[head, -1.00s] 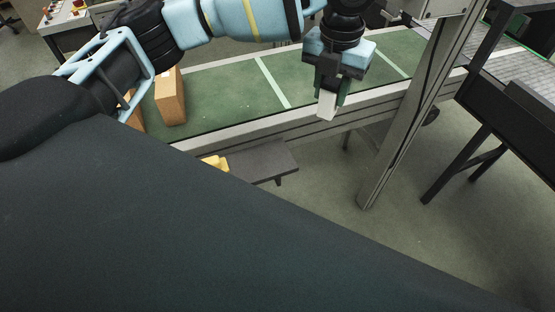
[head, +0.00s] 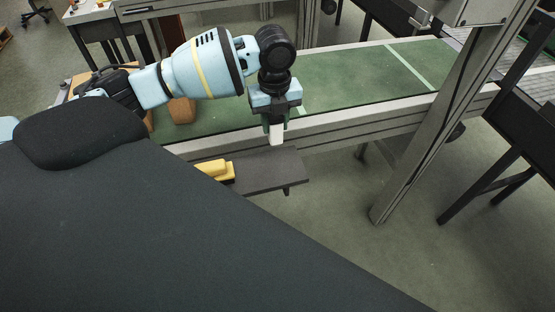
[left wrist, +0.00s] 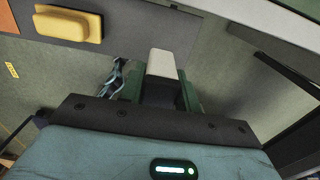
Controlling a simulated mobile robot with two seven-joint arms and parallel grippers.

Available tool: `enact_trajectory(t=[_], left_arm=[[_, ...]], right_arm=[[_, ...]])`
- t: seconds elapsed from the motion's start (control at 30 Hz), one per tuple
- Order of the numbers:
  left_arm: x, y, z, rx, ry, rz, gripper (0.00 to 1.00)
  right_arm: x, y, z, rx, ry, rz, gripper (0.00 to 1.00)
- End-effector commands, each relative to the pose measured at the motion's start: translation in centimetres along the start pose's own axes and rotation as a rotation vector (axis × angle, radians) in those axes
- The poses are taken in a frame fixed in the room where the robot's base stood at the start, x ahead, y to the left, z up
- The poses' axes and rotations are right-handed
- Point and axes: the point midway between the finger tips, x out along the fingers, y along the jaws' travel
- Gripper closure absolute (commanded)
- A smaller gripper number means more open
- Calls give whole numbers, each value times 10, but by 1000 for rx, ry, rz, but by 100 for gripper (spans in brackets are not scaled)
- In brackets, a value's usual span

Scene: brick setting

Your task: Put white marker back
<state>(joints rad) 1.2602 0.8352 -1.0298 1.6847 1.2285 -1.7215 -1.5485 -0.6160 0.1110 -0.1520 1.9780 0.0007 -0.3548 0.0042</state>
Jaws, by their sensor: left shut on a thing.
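The white marker (head: 276,136) is a short white block-like piece between the fingers of my left gripper (head: 275,124) in the head view. My left gripper is shut on it and points down, with the marker's lower end sticking out. The gripper is over the near edge of the conveyor, above the dark grey shelf. In the left wrist view the marker (left wrist: 162,64) shows between the two green fingers (left wrist: 161,88). My right gripper is in neither view.
A dark grey shelf (head: 268,172) juts out beside the conveyor, with a yellow piece (head: 214,168) at its left. The yellow piece also shows in the left wrist view (left wrist: 68,26). A metal post (head: 425,125) rises at right.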

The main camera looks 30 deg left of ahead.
Motion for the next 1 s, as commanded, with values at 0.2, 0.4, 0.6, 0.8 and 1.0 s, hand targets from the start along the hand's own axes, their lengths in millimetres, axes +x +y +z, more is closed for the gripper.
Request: enact_trajectory(t=[0.2, 0.4, 0.6, 0.8, 1.0], left_arm=[[20, 0, -1, 1, 2, 2, 82], [46, 0, 0, 2, 1, 1, 82], [49, 0, 0, 3, 0, -1, 82], [75, 0, -1, 4, 1, 3, 82], [97, 0, -1, 3, 1, 0, 82]], right_arm=[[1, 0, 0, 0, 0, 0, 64], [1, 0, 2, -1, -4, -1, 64], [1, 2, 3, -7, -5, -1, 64], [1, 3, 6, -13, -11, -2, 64], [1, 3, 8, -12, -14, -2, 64]])
